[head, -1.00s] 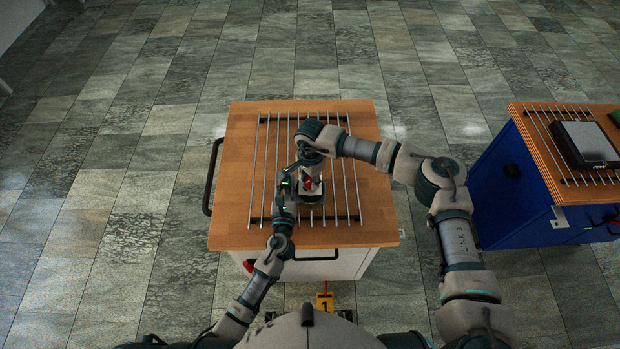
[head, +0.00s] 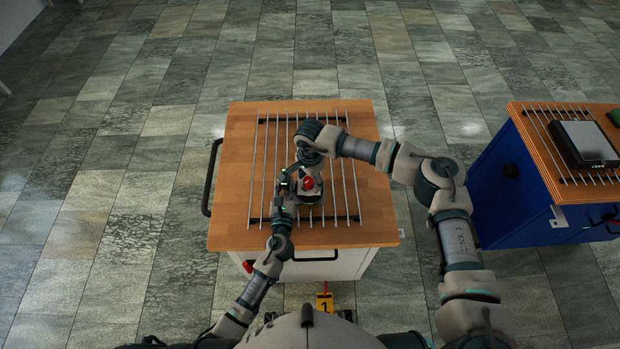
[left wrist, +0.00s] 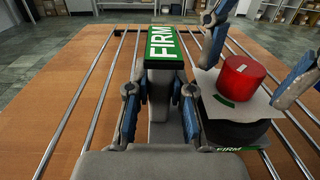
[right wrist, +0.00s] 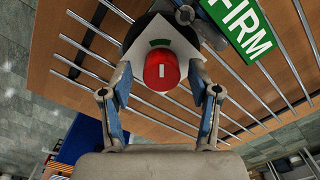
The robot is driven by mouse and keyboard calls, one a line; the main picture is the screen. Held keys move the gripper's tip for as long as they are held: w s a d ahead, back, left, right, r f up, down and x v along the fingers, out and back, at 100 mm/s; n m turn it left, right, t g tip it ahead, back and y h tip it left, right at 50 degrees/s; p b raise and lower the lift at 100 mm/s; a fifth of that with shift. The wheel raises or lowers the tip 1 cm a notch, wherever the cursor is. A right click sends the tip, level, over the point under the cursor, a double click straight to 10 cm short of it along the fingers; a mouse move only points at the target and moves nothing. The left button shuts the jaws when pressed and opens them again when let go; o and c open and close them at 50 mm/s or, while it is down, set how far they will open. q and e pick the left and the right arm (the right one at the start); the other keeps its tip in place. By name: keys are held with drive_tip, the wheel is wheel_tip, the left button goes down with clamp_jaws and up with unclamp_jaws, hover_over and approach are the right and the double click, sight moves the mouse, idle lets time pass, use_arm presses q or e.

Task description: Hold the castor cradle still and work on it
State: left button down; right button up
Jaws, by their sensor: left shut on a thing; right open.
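The castor cradle has a dark body (left wrist: 240,132) and a pale top plate (left wrist: 215,88) with a green mark. A red round knob (head: 308,183) stands on that plate; it also shows in the right wrist view (right wrist: 161,71). A grey post with a green "FIRM" label (left wrist: 165,45) rises beside the plate. My left gripper (left wrist: 160,108) is shut on this post, one finger on each side. My right gripper (right wrist: 158,95) is open, its fingers spread on either side of the knob and apart from it. How the post joins the cradle is hidden.
The cradle stands on metal rails (head: 262,170) across a wooden cart top (head: 235,165). Bare wood lies left and right of the rails. A blue cart (head: 510,180) with a dark device (head: 585,143) stands at right. Tiled floor surrounds both.

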wheel_tip(320, 180, up, 12)
idle(0.4)
drive_tip(key=shift+f, duration=0.1)
use_arm(q)
drive_tip(key=shift+r, duration=0.1)
use_arm(e)
wheel_tip(320, 180, up, 8)
hover_over(310, 180)
idle(0.5)
drive_tip(key=shift+w, duration=0.1)
use_arm(q)
drive_tip(key=c, duration=0.9)
unclamp_jaws()
drive_tip(key=shift+c, duration=0.2)
drive_tip(key=s, duration=1.2)
drive_tip(key=shift+a, duration=0.35)
